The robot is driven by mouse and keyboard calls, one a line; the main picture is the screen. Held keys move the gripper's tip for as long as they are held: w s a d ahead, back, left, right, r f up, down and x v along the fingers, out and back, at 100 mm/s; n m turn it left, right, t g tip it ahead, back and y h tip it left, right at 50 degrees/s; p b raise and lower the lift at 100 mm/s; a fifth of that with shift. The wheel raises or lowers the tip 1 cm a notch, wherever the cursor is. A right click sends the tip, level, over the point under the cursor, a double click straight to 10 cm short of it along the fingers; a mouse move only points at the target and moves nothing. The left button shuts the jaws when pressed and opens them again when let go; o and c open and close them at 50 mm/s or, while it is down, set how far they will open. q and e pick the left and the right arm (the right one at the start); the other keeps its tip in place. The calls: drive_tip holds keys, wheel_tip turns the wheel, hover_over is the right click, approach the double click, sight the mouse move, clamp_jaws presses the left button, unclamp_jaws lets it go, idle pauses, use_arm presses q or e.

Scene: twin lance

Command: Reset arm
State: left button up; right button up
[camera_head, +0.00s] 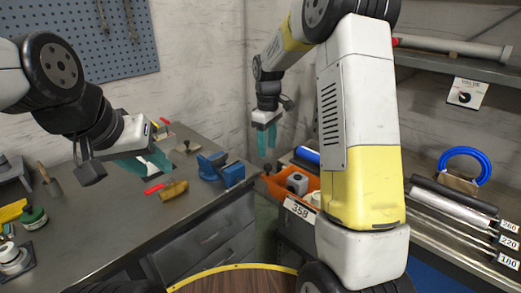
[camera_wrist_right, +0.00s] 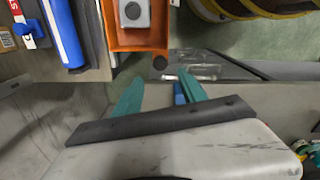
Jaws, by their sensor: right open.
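My left gripper (camera_head: 150,167), with teal fingers, hangs over the dark workbench (camera_head: 110,225), left of the blue vise (camera_head: 222,168). The view does not clearly show whether its fingers are apart. My right gripper (camera_head: 266,140) points down in front of the wall, between the workbench and the right-hand shelf unit. In the right wrist view its teal fingers (camera_wrist_right: 160,92) stand apart with nothing between them.
An orange bin (camera_head: 278,184) holding grey parts is close to my right gripper; the bin also shows in the right wrist view (camera_wrist_right: 138,38). A red-handled tool (camera_head: 154,188), a wooden-handled tool (camera_head: 174,190) and a green jar (camera_head: 33,217) lie on the workbench. A blue hose coil (camera_head: 461,153) is at right.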

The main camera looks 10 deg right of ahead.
drive_tip(key=shift+r, duration=0.7)
drive_tip(key=shift+r, duration=0.1)
drive_tip(key=s+d+r+m+t, duration=0.1)
drive_tip(key=s+r+m+t, duration=0.15)
drive_tip(key=s+r, duration=0.5)
drive_tip(key=s+r+m+t+y, duration=0.1)
drive_tip(key=s+r+m+t, duration=0.1)
drive_tip(key=s, duration=0.8)
drive_tip(key=s+r+m+t+y, duration=0.1)
drive_tip(key=s+m, duration=0.4)
drive_tip(key=s, duration=0.5)
drive_tip(key=shift+d+r+t, duration=0.35)
drive_tip(key=shift+r, duration=0.4)
